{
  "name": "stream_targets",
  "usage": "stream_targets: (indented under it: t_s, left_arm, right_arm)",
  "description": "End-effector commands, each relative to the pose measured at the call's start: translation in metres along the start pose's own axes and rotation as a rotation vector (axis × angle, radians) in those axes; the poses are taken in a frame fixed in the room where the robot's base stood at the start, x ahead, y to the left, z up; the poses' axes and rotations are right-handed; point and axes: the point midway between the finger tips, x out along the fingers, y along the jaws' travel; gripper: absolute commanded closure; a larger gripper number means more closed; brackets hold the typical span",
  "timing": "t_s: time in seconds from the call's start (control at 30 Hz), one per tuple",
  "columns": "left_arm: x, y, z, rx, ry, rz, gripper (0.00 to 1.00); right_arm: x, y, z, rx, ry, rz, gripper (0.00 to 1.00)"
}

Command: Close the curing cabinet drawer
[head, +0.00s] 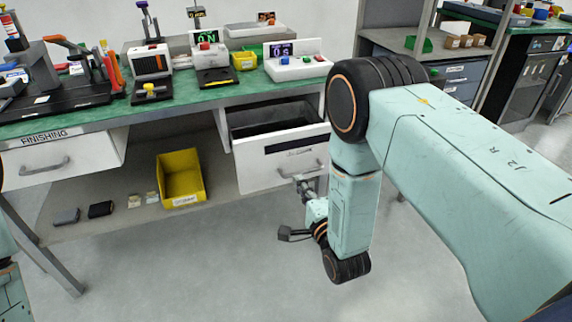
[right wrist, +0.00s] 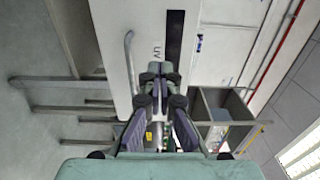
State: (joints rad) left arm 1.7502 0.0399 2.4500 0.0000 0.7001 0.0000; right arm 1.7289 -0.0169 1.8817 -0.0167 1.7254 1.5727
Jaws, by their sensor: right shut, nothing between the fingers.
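The curing cabinet drawer (head: 283,165) is the white one under the green-topped bench in the head view. It stands pulled out, with its dark inside showing behind the front. In the right wrist view its white front (right wrist: 160,25) bears a dark strip, the letters "UV" and a bar handle (right wrist: 130,60). My right gripper (head: 303,186) is shut and empty, close in front of the lower part of that front, near the handle. In the right wrist view its fingertips (right wrist: 159,75) overlap the front beside the handle; I cannot tell whether they touch. My left gripper is out of view.
A second white drawer (head: 60,160) labelled "FINISHING" is at the left. A yellow bin (head: 180,178) and small items lie on the lower shelf (head: 110,222). Fixtures crowd the green benchtop (head: 110,112). The grey floor (head: 200,280) before the bench is clear.

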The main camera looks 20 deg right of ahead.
Motion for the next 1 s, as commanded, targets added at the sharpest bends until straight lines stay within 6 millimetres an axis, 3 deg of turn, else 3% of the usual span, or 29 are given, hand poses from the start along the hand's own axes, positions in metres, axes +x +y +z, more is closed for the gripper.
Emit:
stream_targets:
  t_s: [0.3, 0.5, 0.7, 1.0]
  left_arm:
    - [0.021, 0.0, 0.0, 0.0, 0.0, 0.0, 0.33]
    - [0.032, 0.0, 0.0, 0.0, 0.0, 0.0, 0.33]
    - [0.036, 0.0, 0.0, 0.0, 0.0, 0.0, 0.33]
    - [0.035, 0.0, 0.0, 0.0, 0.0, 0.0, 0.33]
  right_arm:
    - [0.058, 0.002, 0.003, -0.001, -0.001, -0.003, 1.0]
    - [0.085, 0.002, 0.004, -0.001, -0.001, -0.001, 1.0]
    - [0.096, 0.001, 0.004, -0.002, -0.001, 0.002, 1.0]
    - [0.097, 0.001, 0.003, -0.002, -0.001, 0.002, 1.0]
